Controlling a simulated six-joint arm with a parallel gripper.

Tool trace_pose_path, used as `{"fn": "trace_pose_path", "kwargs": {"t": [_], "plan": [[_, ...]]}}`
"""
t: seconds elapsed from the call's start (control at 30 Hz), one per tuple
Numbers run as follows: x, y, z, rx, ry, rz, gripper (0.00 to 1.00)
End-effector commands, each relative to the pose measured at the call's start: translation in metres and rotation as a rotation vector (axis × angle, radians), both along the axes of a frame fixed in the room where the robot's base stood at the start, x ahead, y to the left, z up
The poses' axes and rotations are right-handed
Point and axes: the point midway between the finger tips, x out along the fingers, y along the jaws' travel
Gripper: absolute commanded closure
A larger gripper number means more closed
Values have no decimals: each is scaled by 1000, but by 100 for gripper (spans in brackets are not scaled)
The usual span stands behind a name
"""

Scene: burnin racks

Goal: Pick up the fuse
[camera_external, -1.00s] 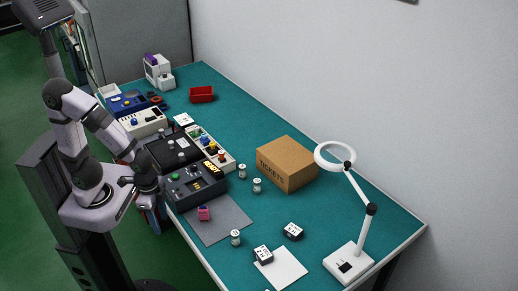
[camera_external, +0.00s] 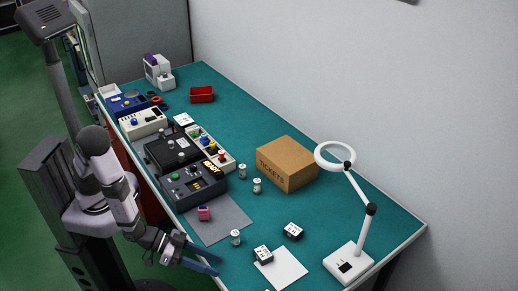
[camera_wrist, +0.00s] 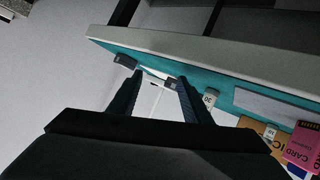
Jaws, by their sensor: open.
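Several small cylinders with pale bodies and grey ends, which look like fuses, stand on the green table in the external view. One fuse (camera_external: 235,237) is near the front edge, by the grey mat. Two more, a fuse (camera_external: 242,171) and another fuse (camera_external: 257,186), stand left of the cardboard box. My gripper (camera_external: 217,266) is open and empty by the table's front edge, left of and below the nearest fuse, apart from it. In the wrist view my gripper's fingers (camera_wrist: 160,80) are spread, and a labelled cylinder (camera_wrist: 210,97) shows to their right.
A pink block (camera_external: 204,214) sits on the grey mat (camera_external: 228,225). Two black-and-white blocks (camera_external: 293,231) (camera_external: 263,255) lie near a white sheet (camera_external: 286,271). The cardboard box (camera_external: 287,164) and ring lamp (camera_external: 346,262) stand right. Control boxes (camera_external: 194,188) line the left edge.

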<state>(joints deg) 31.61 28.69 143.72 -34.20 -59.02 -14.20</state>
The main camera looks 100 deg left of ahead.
Motion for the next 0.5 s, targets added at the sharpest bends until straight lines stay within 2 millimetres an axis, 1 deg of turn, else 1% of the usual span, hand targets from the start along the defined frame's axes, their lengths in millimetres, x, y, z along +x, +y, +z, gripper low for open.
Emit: {"fn": "trace_pose_path", "kwargs": {"t": [0.03, 0.17, 0.3, 0.4, 0.5], "plan": [[0, 9, -8, 28, -35, 21, 55], [1, 35, -10, 112, -144, 83, 55], [-3, 63, -11, 221, -248, 138, 55], [-8, 79, -8, 295, -306, 166, 55], [-13, 89, -5, 346, -346, 183, 55]]}}
